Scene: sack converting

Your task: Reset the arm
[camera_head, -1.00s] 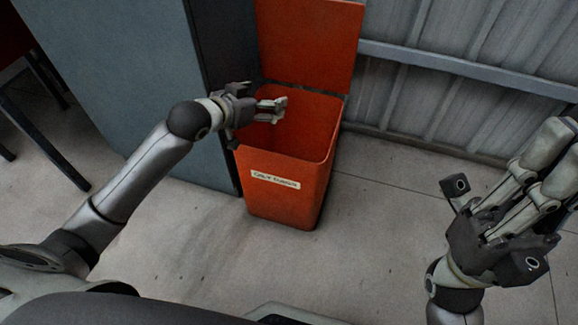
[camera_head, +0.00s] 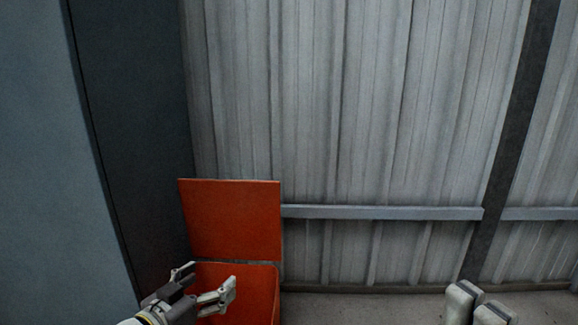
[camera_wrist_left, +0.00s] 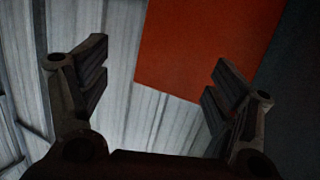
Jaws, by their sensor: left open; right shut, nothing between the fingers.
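My left gripper (camera_head: 205,285) is at the bottom left of the head view, over the mouth of the orange bin. It is open, and in the left wrist view (camera_wrist_left: 150,85) its two fingers stand wide apart with nothing between them. My right gripper (camera_head: 480,305) shows only as pale finger parts at the bottom right edge of the head view. It is shut, with nothing seen in it; the rest is cut off by the frame.
The orange bin (camera_head: 262,300) stands with its lid (camera_head: 230,220) raised against the corrugated metal wall (camera_head: 330,110). A tall blue-grey cabinet (camera_head: 60,200) is close on the left. A horizontal rail (camera_head: 390,213) runs along the wall. Bare floor (camera_head: 370,308) shows right of the bin.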

